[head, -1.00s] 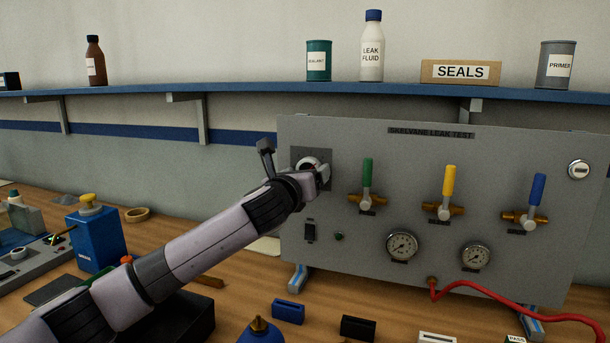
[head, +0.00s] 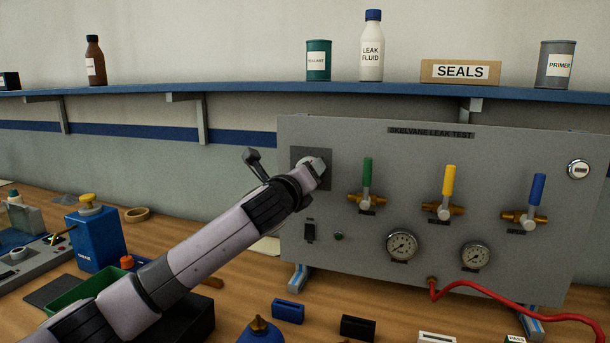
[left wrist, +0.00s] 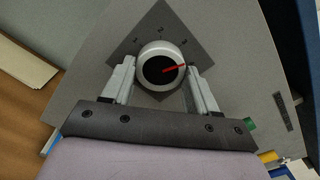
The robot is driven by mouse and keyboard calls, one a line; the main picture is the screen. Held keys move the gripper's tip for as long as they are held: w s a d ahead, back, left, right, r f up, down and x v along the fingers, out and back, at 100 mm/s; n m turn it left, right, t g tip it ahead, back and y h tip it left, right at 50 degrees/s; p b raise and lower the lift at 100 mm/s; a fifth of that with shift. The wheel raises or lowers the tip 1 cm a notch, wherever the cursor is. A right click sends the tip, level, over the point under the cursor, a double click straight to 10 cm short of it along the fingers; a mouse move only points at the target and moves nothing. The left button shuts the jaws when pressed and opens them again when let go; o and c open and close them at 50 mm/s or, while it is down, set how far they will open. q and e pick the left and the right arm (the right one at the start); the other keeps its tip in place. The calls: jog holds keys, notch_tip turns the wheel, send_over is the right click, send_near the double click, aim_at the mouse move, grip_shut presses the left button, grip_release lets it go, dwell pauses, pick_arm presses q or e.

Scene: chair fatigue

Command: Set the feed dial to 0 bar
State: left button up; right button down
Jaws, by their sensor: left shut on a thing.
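The feed dial is a round white knob (left wrist: 147,54) with a black face and a red pointer, on a dark square plate (left wrist: 155,20). In the left wrist view the pointer aims right and slightly up, toward the right finger. My left gripper (left wrist: 160,67) is shut on the dial, one finger on each side. In the head view the plate (head: 299,154) is at the upper left of the grey leak test panel (head: 400,160), and my left gripper (head: 314,172) covers most of the dial. My right gripper is not in view.
Green (head: 367,172), yellow (head: 449,181) and blue (head: 538,190) valve levers stand right of the dial. Two gauges (head: 401,246) (head: 475,256) and a red hose (head: 500,288) are below. Bottles and cans stand on the shelf (head: 240,90) above. Small parts lie on the bench.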

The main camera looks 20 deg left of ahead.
pick_arm(q)
jog(key=shift+r+n, duration=0.15)
jog(key=shift+n, duration=15.45)
jog(key=o, duration=1.1)
jog(key=shift+c, duration=0.2)
jog(key=s+b, duration=0.1)
jog(key=s, duration=0.6)
jog(key=shift+a+b, duration=0.15)
jog(key=shift+b, duration=0.2)
